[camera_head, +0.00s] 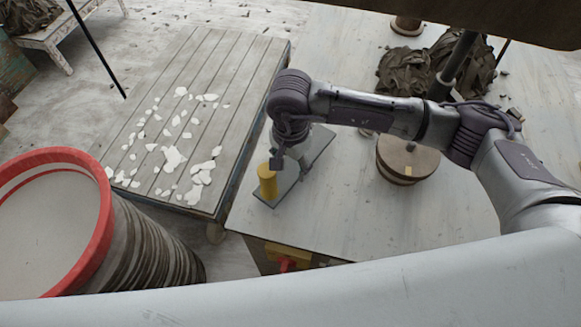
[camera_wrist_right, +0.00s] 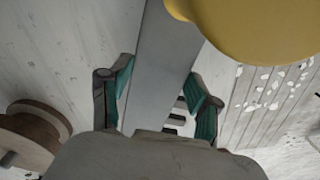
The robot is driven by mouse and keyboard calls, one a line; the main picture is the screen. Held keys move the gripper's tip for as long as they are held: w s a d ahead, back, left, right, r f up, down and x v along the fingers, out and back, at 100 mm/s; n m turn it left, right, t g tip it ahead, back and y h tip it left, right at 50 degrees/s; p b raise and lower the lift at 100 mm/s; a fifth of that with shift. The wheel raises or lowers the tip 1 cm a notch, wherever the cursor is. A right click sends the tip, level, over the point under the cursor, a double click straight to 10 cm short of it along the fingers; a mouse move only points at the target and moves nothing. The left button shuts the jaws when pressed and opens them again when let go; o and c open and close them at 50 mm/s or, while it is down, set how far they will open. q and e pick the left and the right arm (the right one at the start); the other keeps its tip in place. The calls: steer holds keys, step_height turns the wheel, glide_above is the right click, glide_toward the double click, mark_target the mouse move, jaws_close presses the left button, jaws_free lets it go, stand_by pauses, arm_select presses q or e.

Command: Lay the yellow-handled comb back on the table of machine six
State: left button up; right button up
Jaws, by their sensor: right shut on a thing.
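The comb is a flat grey plate with a yellow upright handle (camera_head: 267,181) at one end, near the left edge of the pale table (camera_head: 330,215). Its plate (camera_head: 318,146) runs away to the upper right. My right gripper (camera_head: 286,163) comes down over the plate just behind the handle. In the right wrist view the gripper (camera_wrist_right: 158,82) is shut on the grey plate (camera_wrist_right: 160,45), with the yellow handle (camera_wrist_right: 262,25) at the top right. I cannot tell whether the plate touches the table. My left gripper is out of view.
A round wooden wheel (camera_head: 405,160) and dark crumpled cloth (camera_head: 405,72) lie on the table to the right. Left of the table is a low slatted platform (camera_head: 165,85) with several white clay scraps. A red-rimmed barrel (camera_head: 105,215) stands at the lower left.

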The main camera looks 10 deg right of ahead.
mark_target(290, 169)
step_height(290, 169, down, 2)
steer(key=shift+s+f+p, duration=0.1)
steer(key=shift+f+p, duration=0.1)
steer(key=shift+p, duration=0.1)
steer(key=shift+f, duration=0.2)
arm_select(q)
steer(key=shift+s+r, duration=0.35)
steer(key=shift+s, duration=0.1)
arm_select(e)
steer(key=shift+f, duration=0.1)
steer(key=o, duration=1.5)
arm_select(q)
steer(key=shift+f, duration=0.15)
